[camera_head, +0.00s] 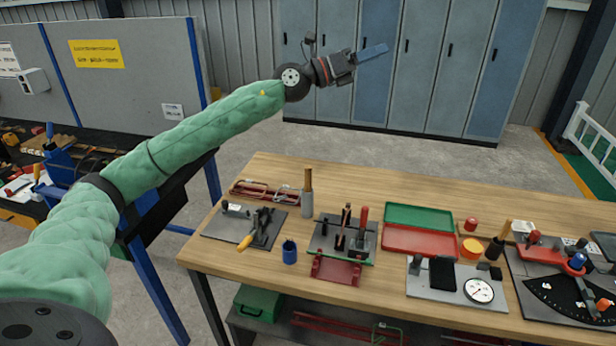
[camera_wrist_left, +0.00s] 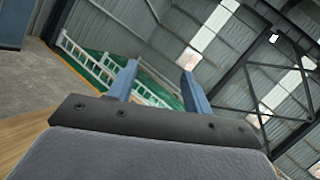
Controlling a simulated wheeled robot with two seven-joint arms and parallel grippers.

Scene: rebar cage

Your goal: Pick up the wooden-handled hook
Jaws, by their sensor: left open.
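My left gripper (camera_head: 371,51) is raised well above and behind the table, in front of the lockers, pointing right. In the left wrist view its two blue fingers (camera_wrist_left: 158,80) are apart with nothing between them. An upright wooden handle (camera_head: 308,181) stands in a grey cylinder (camera_head: 307,205) near the table's back left. A yellowish handle (camera_head: 245,242) on a black tool lies at the front left plate. Another wooden handle (camera_head: 506,230) rises from a black holder at the right. The hook end is not clear on any of them. My right gripper is not seen.
Blue-grey lockers (camera_head: 420,60) stand behind. The table's back strip is mostly clear.

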